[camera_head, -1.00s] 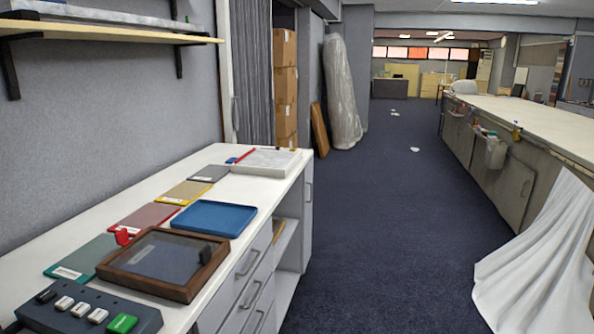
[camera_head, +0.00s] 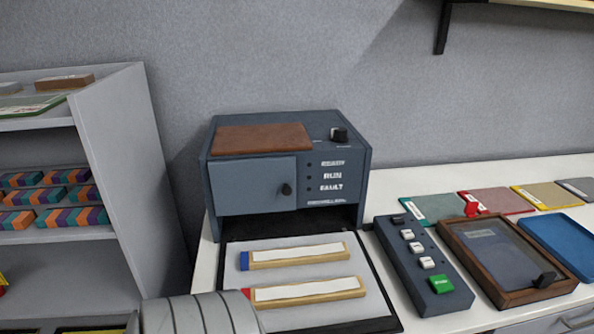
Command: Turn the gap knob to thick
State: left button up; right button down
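A dark blue-grey machine (camera_head: 352,180) stands on the white counter against the wall. A black knob (camera_head: 339,134) sits on its top at the right; small marks beside the knob are too small to read, so I cannot tell its setting. A second round black knob (camera_head: 286,189) is on the front door, which looks closed. The front panel reads READY, RUN and FAULT. Neither of my grippers shows. A grey ribbed part at the bottom edge appears to be my arm.
Two label-topped strips (camera_head: 300,289) lie on a tray in front of the machine. A button box (camera_head: 420,262) with a green button, a wooden frame (camera_head: 510,257), a blue tray (camera_head: 560,243) and coloured plates stand right. Grey shelves (camera_head: 125,165) stand left.

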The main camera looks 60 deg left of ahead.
aim_at(339, 135)
jog(key=u, duration=2)
